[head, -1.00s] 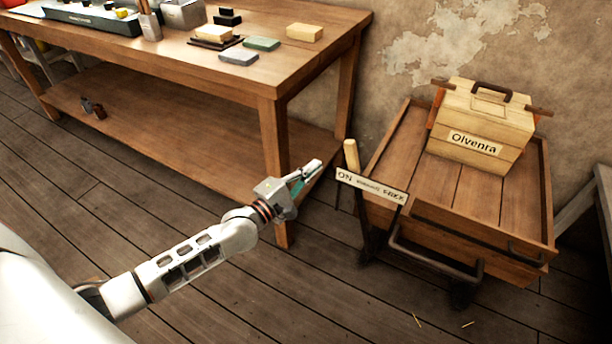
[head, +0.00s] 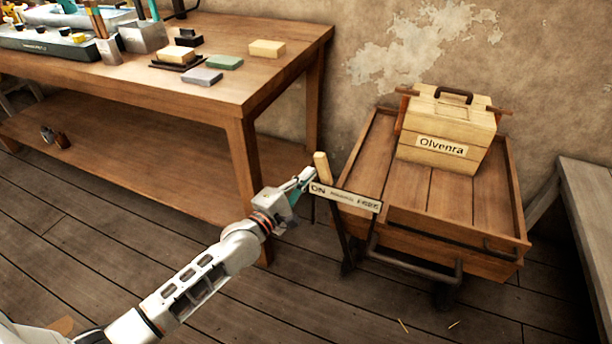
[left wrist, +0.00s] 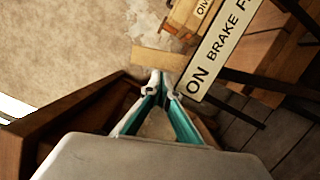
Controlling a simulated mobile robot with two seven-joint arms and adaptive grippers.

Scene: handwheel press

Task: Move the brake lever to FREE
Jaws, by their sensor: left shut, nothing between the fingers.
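The brake lever has a pale wooden handle (head: 321,166) on a dark shaft and stands at the ON end of the label plate (head: 345,198), at the left of a wooden cart. The handle (left wrist: 160,60) and the plate (left wrist: 215,50) with "ON BRAKE" also show in the left wrist view. My left gripper (head: 309,176) is shut and empty, with its tips just left of the handle. In the left wrist view its teal fingers meet at the tips (left wrist: 158,88), just short of the handle. I cannot tell whether they touch it. My right gripper is not in view.
The cart (head: 470,225) carries a wooden box (head: 445,125) marked "Olvenra" and has a dark push bar in front. A wooden workbench (head: 235,95) with blocks on top stands left of the lever. A grey bench (head: 595,195) is at the right.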

